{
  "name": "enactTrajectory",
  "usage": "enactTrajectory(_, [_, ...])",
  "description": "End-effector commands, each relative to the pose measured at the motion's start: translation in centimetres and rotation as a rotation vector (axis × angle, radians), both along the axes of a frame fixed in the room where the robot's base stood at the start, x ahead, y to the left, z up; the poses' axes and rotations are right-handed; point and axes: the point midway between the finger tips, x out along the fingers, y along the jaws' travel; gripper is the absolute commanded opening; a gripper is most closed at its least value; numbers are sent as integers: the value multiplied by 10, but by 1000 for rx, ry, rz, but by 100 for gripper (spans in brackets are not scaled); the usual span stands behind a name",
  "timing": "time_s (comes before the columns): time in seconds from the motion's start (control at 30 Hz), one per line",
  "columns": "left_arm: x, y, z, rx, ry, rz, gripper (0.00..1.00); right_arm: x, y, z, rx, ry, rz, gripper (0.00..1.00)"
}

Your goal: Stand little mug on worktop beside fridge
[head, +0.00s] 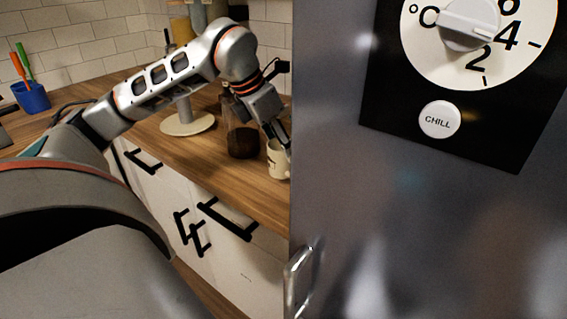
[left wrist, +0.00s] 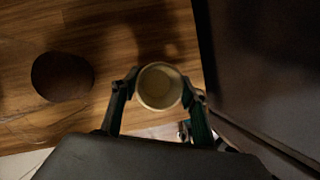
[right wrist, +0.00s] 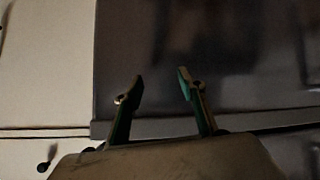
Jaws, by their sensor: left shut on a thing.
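The little mug (head: 278,161) is cream-coloured and upright, over the wooden worktop (head: 225,178) just left of the fridge (head: 350,215). My left gripper (head: 284,146) is shut on it. In the left wrist view the mug (left wrist: 159,87) is seen from above, round and apparently empty, between the two fingers (left wrist: 160,95). I cannot tell whether its base touches the wood. The fridge's dark side (left wrist: 262,60) is close on its right. My right gripper (right wrist: 155,90) is open and empty in front of a dark grey panel; it does not show in the head view.
A glass jug with dark contents (head: 243,141) stands left of the mug. A round pale stand (head: 187,124) and a blue utensil cup (head: 31,97) are farther left. The fridge handle (head: 299,278) sticks out. The worktop in front of the jug is clear.

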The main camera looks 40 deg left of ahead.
Motion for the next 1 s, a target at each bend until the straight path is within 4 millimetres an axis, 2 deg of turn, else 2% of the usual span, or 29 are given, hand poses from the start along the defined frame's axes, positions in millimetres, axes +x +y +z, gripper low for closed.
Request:
enactTrajectory(0.3, [-1,0,-36,1,4,1,18,1,-4,-11,-14,2,3,40])
enactTrajectory(0.77, [0,0,-42,1,0,-1,18,1,-3,-10,-13,-1,4,40])
enactTrajectory(0.8, [0,0,-42,0,0,0,50,1,-3,-9,-13,-2,4,40])
enactTrajectory(0.83, [0,0,-42,0,0,0,57,1,-3,-9,-13,-1,4,40])
enactTrajectory(0.87, [0,0,-41,0,0,-1,61,1,-3,-9,-13,-1,4,40])
enactTrajectory(1.0, [0,0,-41,0,0,0,61,-1,-3,-10,-14,2,4,40])
